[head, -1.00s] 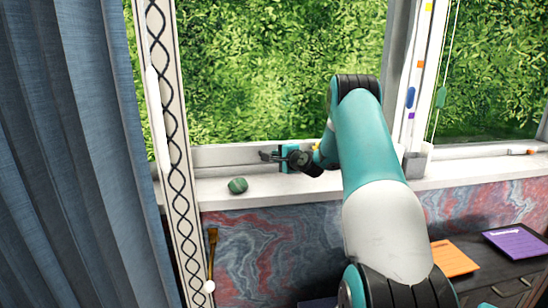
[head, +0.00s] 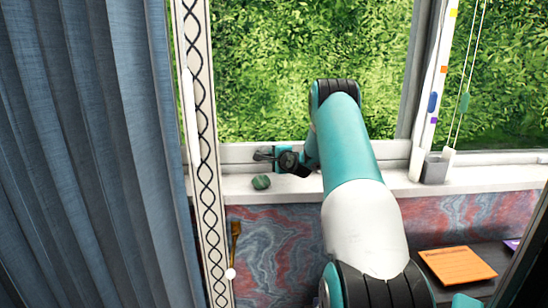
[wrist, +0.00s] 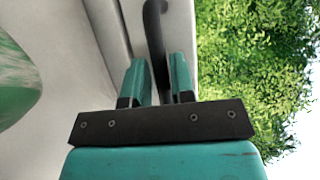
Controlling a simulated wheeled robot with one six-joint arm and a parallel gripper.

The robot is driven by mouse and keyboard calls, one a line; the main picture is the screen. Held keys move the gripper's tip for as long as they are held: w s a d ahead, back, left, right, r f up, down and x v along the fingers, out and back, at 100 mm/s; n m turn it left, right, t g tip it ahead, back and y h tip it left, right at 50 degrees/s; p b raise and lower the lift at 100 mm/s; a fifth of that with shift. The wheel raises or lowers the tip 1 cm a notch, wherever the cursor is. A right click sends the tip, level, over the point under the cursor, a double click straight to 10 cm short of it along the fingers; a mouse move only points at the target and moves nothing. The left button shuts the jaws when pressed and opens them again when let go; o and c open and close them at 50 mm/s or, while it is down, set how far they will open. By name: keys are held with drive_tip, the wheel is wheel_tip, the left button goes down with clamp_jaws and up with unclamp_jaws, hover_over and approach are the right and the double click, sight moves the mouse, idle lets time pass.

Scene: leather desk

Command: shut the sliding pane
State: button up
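The window pane shows foliage behind its glass (head: 300,70), with a pale bottom rail (head: 385,150) above the sill. My gripper (head: 270,156) is at the lower left of this window, at the rail, just above the sill. In the wrist view my gripper (wrist: 158,82) has its two teal fingers close on either side of a dark curved handle (wrist: 153,25). The handle's lower end is hidden behind the gripper body. In the head view the handle is small and hard to separate from the fingers.
A green stone (head: 261,182) lies on the sill (head: 400,184) just below my gripper; it shows large in the wrist view (wrist: 15,80). A blue curtain (head: 85,150) and patterned strip (head: 205,150) stand left. A grey cup (head: 434,169) stands on the sill at right.

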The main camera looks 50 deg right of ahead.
drive_tip(key=b+v, duration=0.4)
drive_tip(key=v, duration=1.3)
drive_tip(key=shift+s, duration=0.2)
drive_tip(key=shift+a+f, duration=0.1)
